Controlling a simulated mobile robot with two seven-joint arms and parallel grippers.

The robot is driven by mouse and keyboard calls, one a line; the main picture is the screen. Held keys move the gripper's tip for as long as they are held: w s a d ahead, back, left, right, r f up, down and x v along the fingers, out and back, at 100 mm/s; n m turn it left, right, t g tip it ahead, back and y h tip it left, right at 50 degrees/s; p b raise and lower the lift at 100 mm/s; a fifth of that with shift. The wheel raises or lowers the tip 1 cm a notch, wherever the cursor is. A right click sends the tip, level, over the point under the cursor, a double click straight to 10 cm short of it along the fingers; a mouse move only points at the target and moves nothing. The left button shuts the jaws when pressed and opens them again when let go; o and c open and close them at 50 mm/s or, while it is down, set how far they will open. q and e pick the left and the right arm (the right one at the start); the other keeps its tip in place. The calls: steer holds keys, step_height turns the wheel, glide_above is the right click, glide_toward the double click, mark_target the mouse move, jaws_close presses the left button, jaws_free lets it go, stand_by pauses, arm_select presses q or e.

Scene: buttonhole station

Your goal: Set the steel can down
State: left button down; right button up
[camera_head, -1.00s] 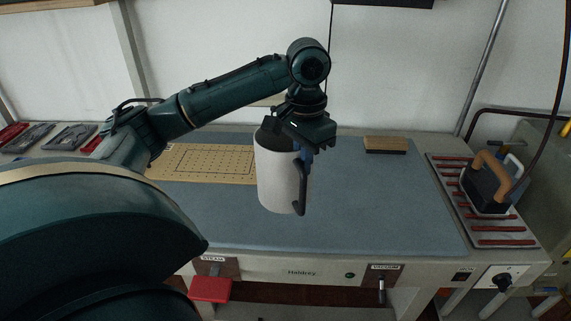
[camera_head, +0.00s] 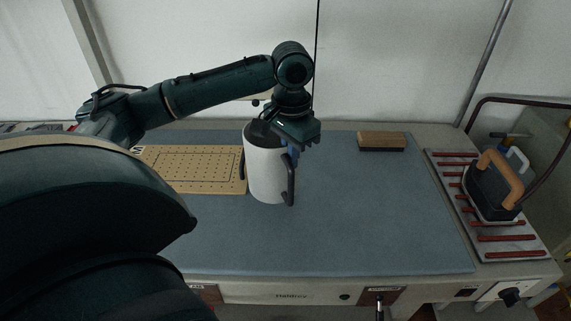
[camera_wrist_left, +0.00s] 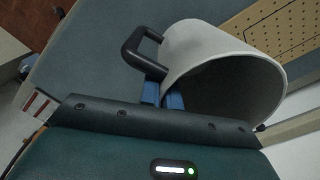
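The steel can (camera_head: 266,178) is a pale grey, open-topped cylinder with a dark handle on each side. It stands nearly upright over the blue-grey mat (camera_head: 330,235), right of the perforated tan board (camera_head: 190,168). I cannot tell whether its base touches the mat. My left gripper (camera_head: 292,152) is at the can's rim on the right side, beside a handle. In the left wrist view the blue fingertips (camera_wrist_left: 163,97) close on the rim of the can (camera_wrist_left: 205,45), one on each side of the wall. My right gripper is out of view.
A wooden block (camera_head: 382,142) lies on the mat's back right. An iron with a tan handle (camera_head: 495,183) stands on a red-striped rest (camera_head: 505,240) at the right. The mat's front and right are clear.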

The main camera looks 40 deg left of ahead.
mark_target(272, 178)
arm_select(q)
steer(key=shift+w+f, duration=0.1)
steer(key=shift+f, duration=2.4)
steer(key=c, duration=1.6)
jaws_free()
